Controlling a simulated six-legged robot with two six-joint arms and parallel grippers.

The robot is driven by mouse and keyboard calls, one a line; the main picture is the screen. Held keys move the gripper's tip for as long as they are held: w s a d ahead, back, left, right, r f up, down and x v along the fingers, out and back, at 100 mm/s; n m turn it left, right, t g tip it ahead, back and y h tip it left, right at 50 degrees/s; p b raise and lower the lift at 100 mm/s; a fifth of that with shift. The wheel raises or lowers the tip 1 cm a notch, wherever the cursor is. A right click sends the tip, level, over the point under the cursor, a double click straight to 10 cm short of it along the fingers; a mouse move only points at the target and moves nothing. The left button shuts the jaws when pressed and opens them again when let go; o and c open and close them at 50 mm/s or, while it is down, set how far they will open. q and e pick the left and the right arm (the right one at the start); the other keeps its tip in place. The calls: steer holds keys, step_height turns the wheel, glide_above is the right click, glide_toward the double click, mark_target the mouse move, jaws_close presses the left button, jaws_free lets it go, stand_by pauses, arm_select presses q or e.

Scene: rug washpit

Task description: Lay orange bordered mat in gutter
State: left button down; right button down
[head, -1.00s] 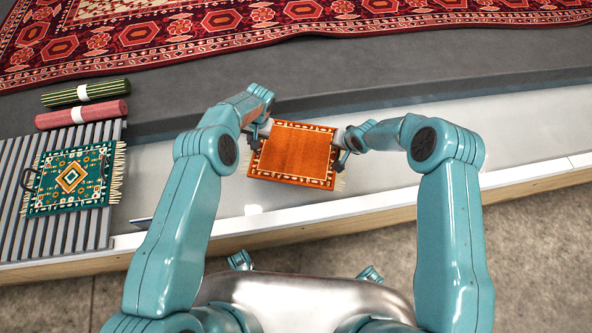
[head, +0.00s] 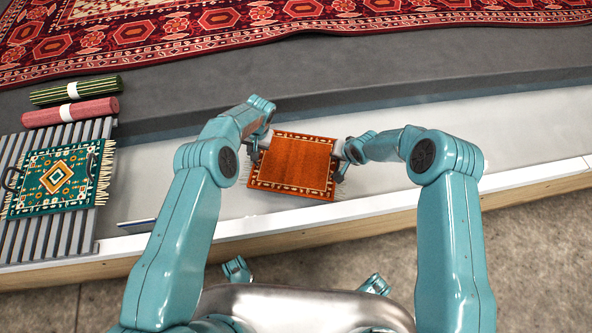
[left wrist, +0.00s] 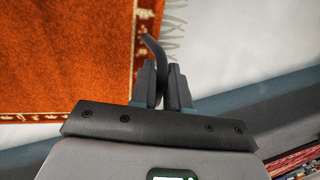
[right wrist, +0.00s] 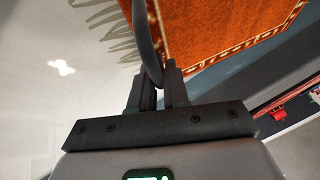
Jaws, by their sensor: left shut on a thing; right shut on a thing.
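The orange mat (head: 292,163) with a patterned border hangs flat between my two grippers over the pale gutter (head: 420,140). I cannot tell if its underside touches the gutter floor. My left gripper (head: 254,158) is shut on a dark loop handle at the mat's left side; the handle (left wrist: 150,48) shows between the fingers in the left wrist view. My right gripper (head: 344,163) is shut on the dark handle at the right side, also seen in the right wrist view (right wrist: 143,45). Pale fringe shows beside the mat in both wrist views.
A teal mat (head: 57,179) with handles lies on a grey slatted rack (head: 70,235) at left. A green-striped roll (head: 75,91) and a pink roll (head: 70,111) lie behind it. A large red rug (head: 300,25) covers the back ledge. The gutter to the right is clear.

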arm_select(q)
steer(key=shift+f, duration=0.1)
arm_select(e)
steer(key=shift+f, duration=0.1)
